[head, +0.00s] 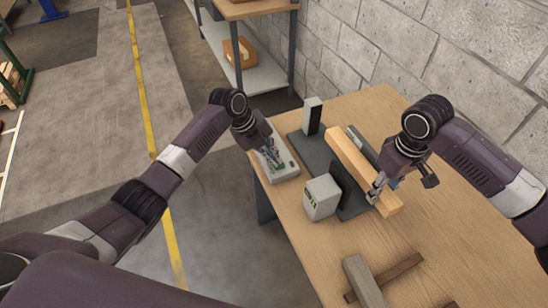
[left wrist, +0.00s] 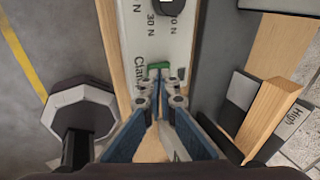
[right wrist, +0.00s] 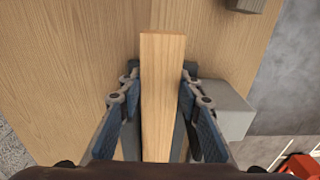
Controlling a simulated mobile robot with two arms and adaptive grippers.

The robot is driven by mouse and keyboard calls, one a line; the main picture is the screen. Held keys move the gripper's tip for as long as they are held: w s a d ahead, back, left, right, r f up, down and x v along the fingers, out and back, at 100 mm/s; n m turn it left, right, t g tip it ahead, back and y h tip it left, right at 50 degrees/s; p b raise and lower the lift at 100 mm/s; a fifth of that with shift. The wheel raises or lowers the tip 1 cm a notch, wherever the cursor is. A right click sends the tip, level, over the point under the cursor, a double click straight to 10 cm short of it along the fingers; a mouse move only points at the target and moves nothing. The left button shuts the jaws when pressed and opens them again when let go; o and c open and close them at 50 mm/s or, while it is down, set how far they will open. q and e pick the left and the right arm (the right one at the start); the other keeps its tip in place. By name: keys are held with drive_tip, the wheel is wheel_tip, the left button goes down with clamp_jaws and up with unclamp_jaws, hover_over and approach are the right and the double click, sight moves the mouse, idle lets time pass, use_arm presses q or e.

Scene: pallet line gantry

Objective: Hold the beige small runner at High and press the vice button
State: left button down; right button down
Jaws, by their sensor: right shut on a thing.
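The beige small runner (head: 350,160) is a long wooden bar lying across the dark vice (head: 318,152). My right gripper (head: 376,188) is shut on its near end; the right wrist view shows the runner (right wrist: 162,95) between the fingers. In the left wrist view a label reading "High" (left wrist: 292,114) lies beside the runner (left wrist: 266,112). The grey control panel (head: 285,170) carries a green button (left wrist: 158,66) and the markings "30 N" and "Clam…". My left gripper (left wrist: 160,88) is shut and empty, its tips just at the button. Contact cannot be told.
A light grey box (head: 321,196) and an upright grey block (head: 312,117) stand at the vice. A grey bar (head: 363,281) and a dark wooden strip (head: 400,272) lie on the near table. A block wall runs behind; a shelf (head: 262,75) stands at the back.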

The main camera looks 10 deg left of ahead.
use_arm(q)
drive_tip(key=shift+f, duration=0.1)
drive_tip(key=shift+d+f, duration=0.1)
drive_tip(key=shift+w+d+r, duration=0.1)
drive_tip(key=shift+r, duration=3.4)
use_arm(e)
drive_tip(key=shift+s+a+f, duration=0.15)
drive_tip(key=c, duration=1.7)
unclamp_jaws()
drive_tip(key=o, duration=0.4)
drive_tip(key=shift+a, duration=0.1)
use_arm(q)
drive_tip(key=shift+a, duration=0.2)
